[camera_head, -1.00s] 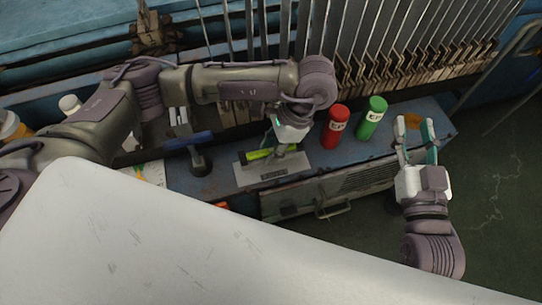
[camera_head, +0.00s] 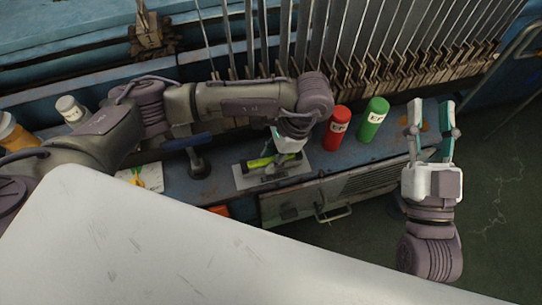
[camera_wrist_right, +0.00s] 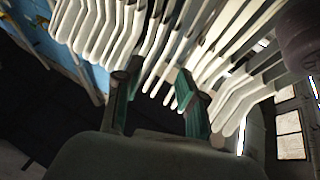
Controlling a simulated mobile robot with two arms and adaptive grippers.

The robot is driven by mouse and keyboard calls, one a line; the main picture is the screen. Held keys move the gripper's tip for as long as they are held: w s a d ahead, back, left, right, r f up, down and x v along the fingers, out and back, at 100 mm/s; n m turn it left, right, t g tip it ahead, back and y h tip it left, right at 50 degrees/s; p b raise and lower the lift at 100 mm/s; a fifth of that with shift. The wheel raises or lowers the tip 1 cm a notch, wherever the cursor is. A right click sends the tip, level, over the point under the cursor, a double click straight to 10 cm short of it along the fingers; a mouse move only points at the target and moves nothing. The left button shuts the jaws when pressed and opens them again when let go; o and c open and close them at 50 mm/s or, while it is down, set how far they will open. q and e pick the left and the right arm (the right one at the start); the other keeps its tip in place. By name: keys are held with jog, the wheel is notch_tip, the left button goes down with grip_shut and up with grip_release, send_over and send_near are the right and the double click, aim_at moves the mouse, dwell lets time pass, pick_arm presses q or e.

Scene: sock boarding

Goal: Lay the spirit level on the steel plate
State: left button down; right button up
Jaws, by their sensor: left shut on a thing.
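The spirit level (camera_head: 258,162) is a yellow-green bar in the head view. It lies along and over the steel plate (camera_head: 243,182), a pale flat rectangle on the blue bench. My left gripper (camera_head: 276,158) is shut on the spirit level from above and partly hides its middle. The level looks very close to the plate; I cannot tell whether they touch. My right gripper (camera_head: 431,107) is open and empty at the right end of the bench. Its spread fingers also show in the right wrist view (camera_wrist_right: 152,90).
A red can (camera_head: 337,128) and a green can (camera_head: 373,119) stand right of the plate. A blue-handled tool (camera_head: 196,155) is to its left. A row of upright metal boards (camera_head: 370,50) runs behind. A large pale surface (camera_head: 150,240) fills the foreground.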

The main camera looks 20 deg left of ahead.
pick_arm(q)
jog(key=c, duration=0.8)
grip_release()
pick_arm(e)
jog(key=shift+s+r, duration=0.15)
jog(key=shift+r, duration=0.1)
pick_arm(q)
jog(key=p+v, duration=0.2)
jog(key=v, duration=0.4)
jog(key=shift+r, duration=0.2)
jog(key=shift+p+v, duration=0.85)
jog(key=shift+v, duration=2)
pick_arm(e)
notch_tip(320, 180, down, 15)
jog(key=d+g+h, duration=0.2)
jog(key=g+h, duration=0.1)
jog(key=g, duration=0.6)
jog(key=shift+s+d+r+m, duration=0.2)
jog(key=shift+s+m, duration=0.1)
jog(key=shift+s, duration=0.05)
